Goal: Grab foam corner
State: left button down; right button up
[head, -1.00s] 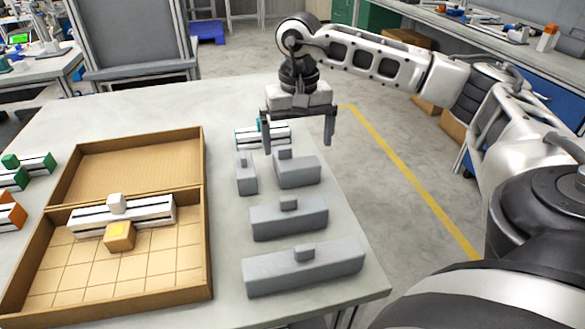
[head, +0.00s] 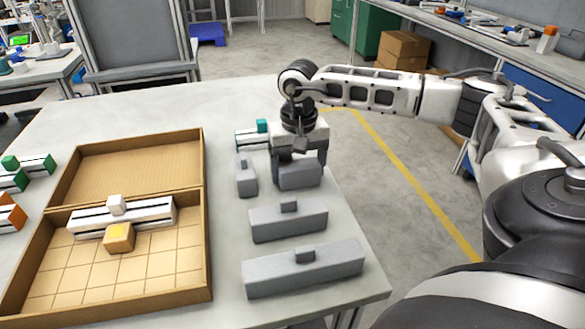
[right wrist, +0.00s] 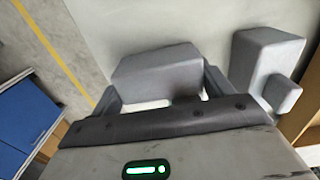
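Several grey foam blocks lie on the table's right part, and I cannot tell for certain which is the foam corner. My right gripper (head: 299,165) points down over the far right grey block (head: 298,175), with a finger on either side of it. The right wrist view shows this block (right wrist: 157,68) between the two fingers (right wrist: 160,93), which look open, with narrow gaps beside it. The block rests on the table, its top partly hidden by the gripper in the head view. My left gripper is not in view.
A small upright grey block (head: 246,178) stands close left of the gripper. Two longer grey blocks (head: 288,221) (head: 304,270) lie nearer. The table's right edge is close.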

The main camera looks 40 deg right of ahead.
jog(key=c, duration=0.3)
jog(key=shift+r, duration=0.1)
